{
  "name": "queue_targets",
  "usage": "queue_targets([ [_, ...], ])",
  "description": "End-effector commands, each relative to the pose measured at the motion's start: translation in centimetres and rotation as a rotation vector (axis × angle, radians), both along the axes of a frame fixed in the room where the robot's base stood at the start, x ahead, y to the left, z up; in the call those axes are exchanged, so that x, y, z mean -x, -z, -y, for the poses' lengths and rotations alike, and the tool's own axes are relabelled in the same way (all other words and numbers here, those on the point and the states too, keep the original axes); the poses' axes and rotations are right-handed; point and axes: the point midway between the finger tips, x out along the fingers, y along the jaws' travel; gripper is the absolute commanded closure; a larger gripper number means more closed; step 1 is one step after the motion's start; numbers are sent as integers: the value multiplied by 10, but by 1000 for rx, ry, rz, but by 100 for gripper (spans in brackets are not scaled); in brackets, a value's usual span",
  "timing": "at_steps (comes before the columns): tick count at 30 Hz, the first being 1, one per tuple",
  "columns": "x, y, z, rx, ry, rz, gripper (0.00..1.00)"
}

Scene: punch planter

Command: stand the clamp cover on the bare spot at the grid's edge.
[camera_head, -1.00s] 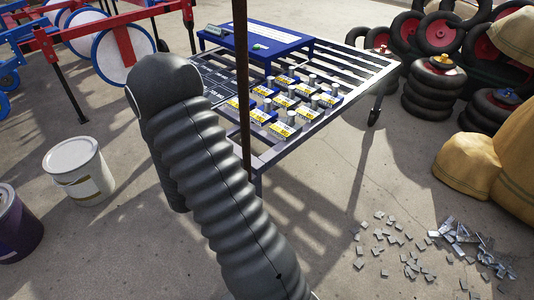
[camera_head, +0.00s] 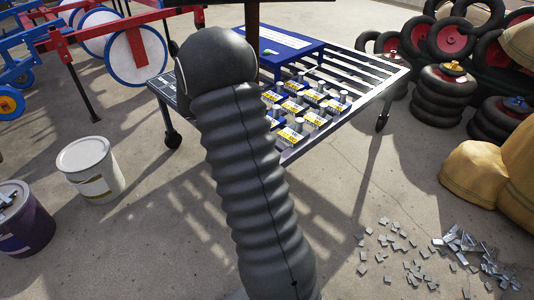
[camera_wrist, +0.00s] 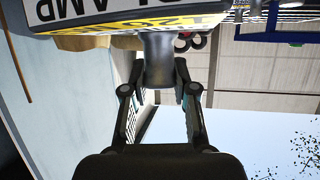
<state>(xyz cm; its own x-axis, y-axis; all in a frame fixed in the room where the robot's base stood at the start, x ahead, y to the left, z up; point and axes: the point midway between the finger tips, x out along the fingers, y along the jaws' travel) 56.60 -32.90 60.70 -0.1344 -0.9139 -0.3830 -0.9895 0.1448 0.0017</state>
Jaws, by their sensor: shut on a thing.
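In the wrist view my gripper (camera_wrist: 159,80) is shut on the grey round knob of the clamp cover (camera_wrist: 125,20). The cover fills the top of that view, with a white label ending in "AMP" and a yellow strip; the rest is cut off. In the head view my arm hides my gripper and the held cover. The grid of covers (camera_head: 294,108) shows right of my arm: several small boxes with white-and-yellow labels and grey knobs, standing in rows. My arm covers its left side, and I cannot make out the bare spot.
The grid stands on a slatted metal table (camera_head: 372,65) with a raised blue platform (camera_head: 272,42) at the back. A white bucket (camera_head: 90,170) and a dark paint can (camera_head: 24,225) stand left. Tyres (camera_head: 441,95), sacks (camera_head: 474,172) and metal scraps (camera_head: 460,245) lie right.

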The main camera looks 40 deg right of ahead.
Motion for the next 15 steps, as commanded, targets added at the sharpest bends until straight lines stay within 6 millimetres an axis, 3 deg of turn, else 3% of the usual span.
queue_targets([
  [3, 33, -9, 11, 0, 217, 0, 100],
  [6, 51, -11, 11, 0, 340, 0, 100],
  [11, 63, -5, 10, 1, 425, -1, 100],
  [15, 65, 19, 9, 0, 432, -4, 100],
])
